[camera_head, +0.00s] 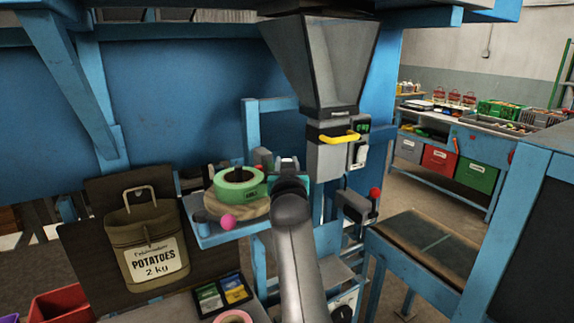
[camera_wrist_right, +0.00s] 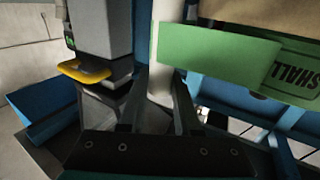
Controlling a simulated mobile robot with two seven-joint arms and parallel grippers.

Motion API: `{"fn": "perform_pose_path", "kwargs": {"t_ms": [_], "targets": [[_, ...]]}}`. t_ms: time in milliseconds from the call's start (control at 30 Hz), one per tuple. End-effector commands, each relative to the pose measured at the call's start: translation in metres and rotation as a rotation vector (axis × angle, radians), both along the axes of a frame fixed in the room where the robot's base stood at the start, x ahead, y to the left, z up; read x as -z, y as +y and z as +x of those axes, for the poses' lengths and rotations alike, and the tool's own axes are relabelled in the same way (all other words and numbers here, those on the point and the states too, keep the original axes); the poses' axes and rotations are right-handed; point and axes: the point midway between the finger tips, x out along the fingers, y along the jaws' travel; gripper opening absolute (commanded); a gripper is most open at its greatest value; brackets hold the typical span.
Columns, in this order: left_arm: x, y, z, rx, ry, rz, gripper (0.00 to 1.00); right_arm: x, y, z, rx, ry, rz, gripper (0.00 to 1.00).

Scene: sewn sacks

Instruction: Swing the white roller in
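The white roller (camera_wrist_right: 166,50) stands upright in the right wrist view, its lower end between the two fingers of my right gripper (camera_wrist_right: 158,92). One finger is on each side of it, very close; whether they press on it I cannot tell. In the head view my right gripper (camera_head: 288,172) is beside the green roll (camera_head: 238,186), at its right, and the arm hides most of this spot. Only a small white bit shows above the gripper there. My left gripper is not in view.
The green roll lies on a round wooden disc (camera_head: 236,207) on a blue bracket, near a pink ball (camera_head: 228,222). A potato sack (camera_head: 148,240) hangs at left. A grey hopper (camera_head: 322,65) with a yellow handle (camera_head: 339,138) stands behind. A red-knobbed lever (camera_head: 375,193) is at right.

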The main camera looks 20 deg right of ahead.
Motion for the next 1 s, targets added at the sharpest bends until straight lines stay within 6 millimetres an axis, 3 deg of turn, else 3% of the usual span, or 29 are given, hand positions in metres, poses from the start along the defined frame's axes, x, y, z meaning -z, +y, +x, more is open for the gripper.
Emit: {"fn": "perform_pose_path", "kwargs": {"t_ms": [33,300,633,767,1000], "targets": [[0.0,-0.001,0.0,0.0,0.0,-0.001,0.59,-0.001,0.001,0.0,-0.003,-0.002,0.003,0.34],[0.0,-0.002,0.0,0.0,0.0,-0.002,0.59,-0.001,0.001,0.0,-0.002,-0.002,0.002,0.62],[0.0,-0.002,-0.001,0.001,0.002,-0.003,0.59,-0.007,0.0,0.0,-0.001,-0.004,0.001,0.62],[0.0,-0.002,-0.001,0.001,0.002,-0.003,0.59,-0.026,0.0,0.0,0.0,-0.008,0.0,0.62],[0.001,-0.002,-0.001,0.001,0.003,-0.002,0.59,-0.085,0.0,0.0,-0.001,-0.01,0.001,0.62]]}}
